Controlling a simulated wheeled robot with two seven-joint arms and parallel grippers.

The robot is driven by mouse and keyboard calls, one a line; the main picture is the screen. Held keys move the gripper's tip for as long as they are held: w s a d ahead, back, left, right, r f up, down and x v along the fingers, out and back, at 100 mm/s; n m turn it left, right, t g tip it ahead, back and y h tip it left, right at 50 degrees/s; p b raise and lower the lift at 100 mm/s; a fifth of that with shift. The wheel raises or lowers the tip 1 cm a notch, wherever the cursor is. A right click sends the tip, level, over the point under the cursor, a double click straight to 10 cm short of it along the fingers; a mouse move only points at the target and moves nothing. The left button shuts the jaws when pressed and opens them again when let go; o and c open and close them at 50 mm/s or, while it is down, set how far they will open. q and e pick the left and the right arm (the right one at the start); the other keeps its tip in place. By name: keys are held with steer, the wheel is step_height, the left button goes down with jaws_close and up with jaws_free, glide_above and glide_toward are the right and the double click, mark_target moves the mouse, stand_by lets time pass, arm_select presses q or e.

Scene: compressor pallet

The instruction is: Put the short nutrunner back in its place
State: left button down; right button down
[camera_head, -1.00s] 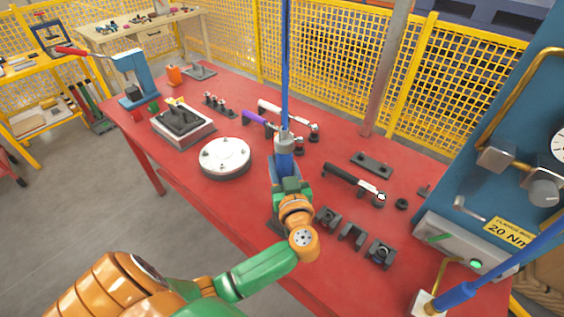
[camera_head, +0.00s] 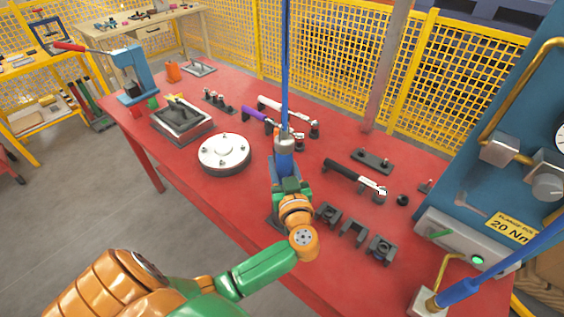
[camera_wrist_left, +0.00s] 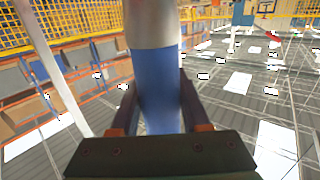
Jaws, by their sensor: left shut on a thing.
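The short nutrunner (camera_head: 284,161) is a blue upright cylinder with a grey top, under a long blue line that rises out of the picture. My left gripper (camera_head: 290,186) is shut around its body, over the red table's near part. In the left wrist view the nutrunner (camera_wrist_left: 158,85) stands between the two dark fingers of the gripper (camera_wrist_left: 160,115), blue below and grey above. Its lower end is hidden by my gripper and wrist. A dark plate (camera_head: 276,221) shows partly behind my wrist; I cannot tell whether the nutrunner touches it. My right gripper is not in view.
The red table (camera_head: 232,202) holds a round white-topped part (camera_head: 223,153), a black-handled wrench (camera_head: 350,177) and dark blocks (camera_head: 353,232) right of my wrist. A blue machine (camera_head: 515,145) stands at the right. Another blue rod (camera_head: 495,267) slants at lower right. Yellow mesh fencing (camera_head: 330,60) stands behind.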

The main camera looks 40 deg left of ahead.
arm_select(q)
steer(key=shift+f, duration=0.1)
steer(key=shift+c, duration=1.5)
jaws_free()
steer(key=shift+s+d, duration=0.1)
steer(key=shift+s+d+f, duration=0.15)
steer(key=b+v, duration=0.1)
steer(key=v, duration=0.5)
steer(key=shift+s+d, duration=0.25)
